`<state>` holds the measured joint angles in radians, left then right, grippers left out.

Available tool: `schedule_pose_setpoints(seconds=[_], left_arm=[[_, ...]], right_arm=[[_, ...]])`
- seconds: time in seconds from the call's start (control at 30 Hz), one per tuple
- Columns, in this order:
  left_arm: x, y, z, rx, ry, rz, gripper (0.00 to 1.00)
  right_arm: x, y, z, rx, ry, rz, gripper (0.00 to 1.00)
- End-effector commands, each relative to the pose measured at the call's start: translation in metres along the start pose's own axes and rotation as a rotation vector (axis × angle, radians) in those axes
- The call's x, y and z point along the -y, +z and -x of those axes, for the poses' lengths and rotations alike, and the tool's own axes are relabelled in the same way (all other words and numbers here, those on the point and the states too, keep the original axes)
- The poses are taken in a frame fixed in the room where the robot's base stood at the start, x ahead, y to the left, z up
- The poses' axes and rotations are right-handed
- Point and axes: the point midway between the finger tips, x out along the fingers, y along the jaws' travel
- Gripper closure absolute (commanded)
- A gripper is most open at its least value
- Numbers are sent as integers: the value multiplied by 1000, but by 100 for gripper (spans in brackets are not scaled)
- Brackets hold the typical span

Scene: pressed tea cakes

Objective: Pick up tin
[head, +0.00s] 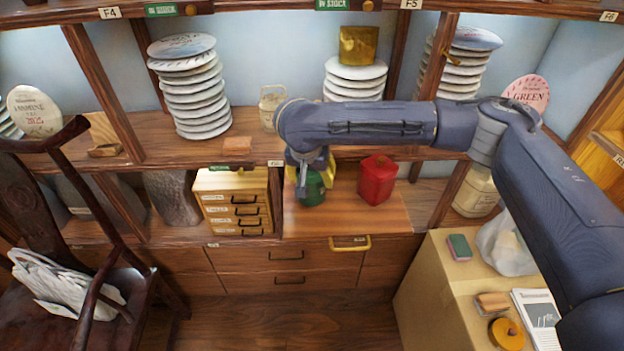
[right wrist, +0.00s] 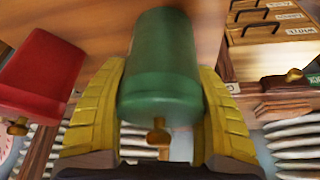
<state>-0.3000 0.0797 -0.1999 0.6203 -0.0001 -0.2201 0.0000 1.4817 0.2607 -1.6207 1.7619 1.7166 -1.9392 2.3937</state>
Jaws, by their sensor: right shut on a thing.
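A dark green tin (head: 311,190) is in the shelf bay in the middle of the head view. My right gripper (head: 310,172) reaches down on it from above, with its yellow fingers on either side. In the right wrist view the green tin (right wrist: 160,65) fills the space between the yellow fingers, with its brass knob (right wrist: 158,137) towards the palm. The right gripper is shut on the tin. I cannot tell whether the tin touches the shelf board (head: 345,220). A red tin (head: 377,180) stands just right of it, apart. My left gripper is not in view.
A small wooden drawer chest (head: 232,200) stands left of the green tin. Stacks of wrapped tea cakes (head: 192,90) fill the shelf above. A wooden chair (head: 75,230) is at the left. A cardboard box (head: 430,280) with several items stands at the lower right.

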Motion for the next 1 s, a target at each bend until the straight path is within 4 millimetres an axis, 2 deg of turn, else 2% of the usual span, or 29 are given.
schedule_pose_setpoints(seconds=[0.27, 0.8, 1.0], left_arm=[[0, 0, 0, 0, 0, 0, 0], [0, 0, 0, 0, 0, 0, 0], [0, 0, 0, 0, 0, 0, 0]], right_arm=[[0, -9, 19, -4, -1, 0, 70], [0, -53, 125, -6, -1, -1, 70], [0, -65, 155, -4, -1, 0, 70]])
